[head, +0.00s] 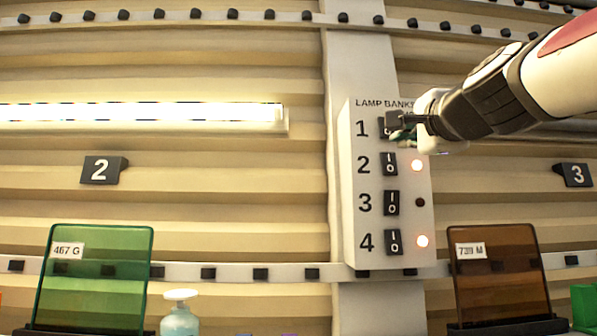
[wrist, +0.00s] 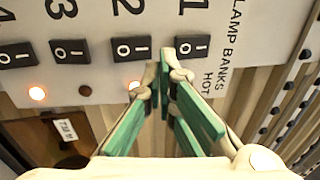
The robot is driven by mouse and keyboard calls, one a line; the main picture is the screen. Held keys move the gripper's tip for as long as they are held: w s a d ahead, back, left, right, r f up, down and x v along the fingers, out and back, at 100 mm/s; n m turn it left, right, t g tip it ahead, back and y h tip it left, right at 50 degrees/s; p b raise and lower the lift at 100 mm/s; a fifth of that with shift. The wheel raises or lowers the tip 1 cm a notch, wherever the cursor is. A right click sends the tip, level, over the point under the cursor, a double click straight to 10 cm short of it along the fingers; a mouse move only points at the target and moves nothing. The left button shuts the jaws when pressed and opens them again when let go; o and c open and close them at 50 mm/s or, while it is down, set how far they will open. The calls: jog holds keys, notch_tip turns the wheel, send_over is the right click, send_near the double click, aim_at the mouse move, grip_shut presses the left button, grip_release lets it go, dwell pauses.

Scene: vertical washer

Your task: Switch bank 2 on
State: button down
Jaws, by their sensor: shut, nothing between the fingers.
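The white switch panel (head: 358,255) is labelled LAMP BANKS and has black rockers numbered 1 to 4 from top to bottom. Rocker 2 (head: 389,164) has a lit lamp (head: 417,165) to its right. In the wrist view the panel is turned, with rocker 2 (wrist: 132,48) left of rocker 1 (wrist: 193,47), and lamp 2 (wrist: 134,86) glows. My gripper (head: 397,126) is shut and empty in front of rocker 1, partly covering it. In the wrist view the fingertips (wrist: 168,68) lie between rockers 1 and 2; contact cannot be told. Lamp 1 is hidden.
Rocker 3 (head: 392,203) has a dark lamp (head: 420,202); rocker 4 (head: 394,242) has a lit lamp (head: 422,241). A lit tube (head: 140,113) hangs left of the panel. Green (head: 95,285) and brown (head: 500,280) plates and a bottle (head: 180,316) stand below.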

jog(key=s+r+p, duration=0.1)
jog(key=s, duration=0.7)
jog(key=shift+s+r, duration=0.2)
jog(key=shift+s, duration=0.2)
jog(key=s+a+f+n+g+y+p, duration=0.1)
jog(key=s+a+f+n+g+p, duration=0.15)
jog(key=f, duration=0.45)
jog(key=s+a+f+n+g+p, duration=0.1)
jog(key=s+f+n+g, duration=0.2)
jog(key=f, duration=0.4)
jog(key=s+a+f+n+g+y+p, duration=0.1)
jog(key=a+f+n+g+p, duration=0.1)
jog(key=f+n, duration=0.35)
jog(key=s+d+f+n+g+h+p, duration=0.2)
jog(key=s+f+n+g, duration=0.5)
jog(key=s+f, duration=0.9)
notch_tip(320, 180, down, 3)
jog(key=shift+d+f+p, duration=0.2)
jog(key=shift+d+p, duration=0.05)
jog(key=shift+p, duration=0.55)
jog(key=shift+g, duration=0.25)
